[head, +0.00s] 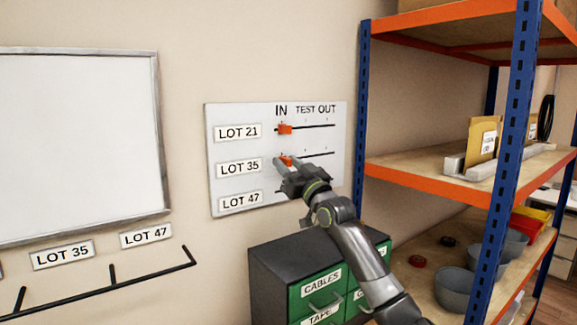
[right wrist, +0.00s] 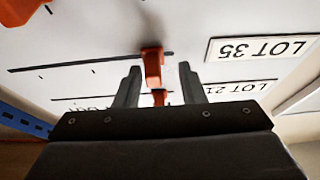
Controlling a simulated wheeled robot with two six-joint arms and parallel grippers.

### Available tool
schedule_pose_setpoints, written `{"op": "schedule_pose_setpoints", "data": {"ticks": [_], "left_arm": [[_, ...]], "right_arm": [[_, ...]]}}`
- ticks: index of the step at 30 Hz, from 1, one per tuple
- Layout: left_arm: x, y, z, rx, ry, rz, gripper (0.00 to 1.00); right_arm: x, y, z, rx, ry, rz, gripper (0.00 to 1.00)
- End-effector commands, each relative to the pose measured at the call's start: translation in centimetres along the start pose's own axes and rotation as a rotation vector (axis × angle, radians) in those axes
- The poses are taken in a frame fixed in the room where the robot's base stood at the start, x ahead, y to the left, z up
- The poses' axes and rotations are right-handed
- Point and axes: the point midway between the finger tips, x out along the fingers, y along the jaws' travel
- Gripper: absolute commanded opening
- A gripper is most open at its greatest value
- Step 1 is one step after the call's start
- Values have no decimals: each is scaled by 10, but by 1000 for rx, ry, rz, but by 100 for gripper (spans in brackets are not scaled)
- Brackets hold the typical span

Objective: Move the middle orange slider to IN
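The white lot board (head: 232,112) on the wall has columns IN, TEST and OUT. The middle orange slider (head: 286,160) is on the LOT 35 line, near its left end under IN. In the right wrist view, which is upside down, this slider (right wrist: 152,68) stands between the fingers with a gap on each side. My right gripper (head: 284,166) is open around it; it also shows in the right wrist view (right wrist: 158,88). The top orange slider (head: 285,129) is at the IN end of the LOT 21 line. My left gripper is out of view.
The bottom orange slider (right wrist: 18,10) shows at the wrist view's corner; my gripper hides it in the head view. A drawer cabinet (head: 277,260) stands below the board, and a blue-and-orange shelf (head: 430,182) is to the right. A whiteboard (head: 80,140) hangs at left.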

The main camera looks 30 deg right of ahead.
Motion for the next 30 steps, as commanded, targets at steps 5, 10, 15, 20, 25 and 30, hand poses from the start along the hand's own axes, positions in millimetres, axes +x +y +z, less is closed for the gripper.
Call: {"op": "schedule_pose_setpoints", "data": {"ticks": [5, 10, 15, 20, 25, 30], "left_arm": [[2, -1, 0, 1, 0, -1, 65], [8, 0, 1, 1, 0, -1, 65], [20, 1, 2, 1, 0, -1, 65], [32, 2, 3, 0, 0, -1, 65], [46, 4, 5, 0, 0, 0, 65], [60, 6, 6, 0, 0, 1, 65]], "right_arm": [[-4, 1, 1, -3, -1, 1, 36], [-24, 1, 2, -6, -1, 0, 36], [-54, 0, 4, -7, -1, 0, 36], [-84, 0, 5, -7, -2, -1, 36], [-116, -1, 4, -10, -2, -1, 36], [-143, -1, 4, -9, -2, -2, 36]]}}
